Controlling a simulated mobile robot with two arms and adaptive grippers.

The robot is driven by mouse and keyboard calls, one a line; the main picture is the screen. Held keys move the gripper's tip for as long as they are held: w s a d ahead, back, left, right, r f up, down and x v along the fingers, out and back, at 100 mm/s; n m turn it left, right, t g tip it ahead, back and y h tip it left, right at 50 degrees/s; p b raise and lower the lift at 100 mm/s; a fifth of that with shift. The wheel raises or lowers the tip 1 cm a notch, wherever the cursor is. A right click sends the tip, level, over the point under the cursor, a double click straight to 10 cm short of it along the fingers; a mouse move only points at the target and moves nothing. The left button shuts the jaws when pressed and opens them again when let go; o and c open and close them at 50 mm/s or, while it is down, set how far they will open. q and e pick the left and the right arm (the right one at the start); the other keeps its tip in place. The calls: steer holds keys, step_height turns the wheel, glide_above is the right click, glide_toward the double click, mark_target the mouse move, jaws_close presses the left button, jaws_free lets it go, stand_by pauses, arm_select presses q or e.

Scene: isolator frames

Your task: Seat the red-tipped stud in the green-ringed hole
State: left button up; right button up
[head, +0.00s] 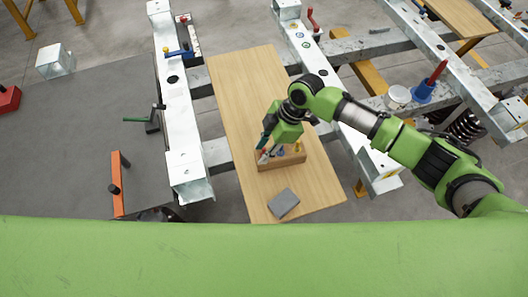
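My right gripper (265,150) reaches down into a small wooden box (290,164) on the plank. The box holds several small pieces with coloured ends, one reddish near the fingertips and one yellow. The fingers are small and partly hidden, so I cannot tell whether they hold anything. I cannot single out the red-tipped stud for sure. Several small ringed holes show on the white beam behind; one ring looks green (306,45). My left gripper is not in view.
The wooden plank (238,90) bridges grey rails between white beams. A grey block (284,203) lies near its front end. A red-handled tool in a blue holder (422,92) and a white tub (397,97) stand at right. A dark table (70,150) fills the left.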

jaws_close()
steer(key=shift+r, duration=0.15)
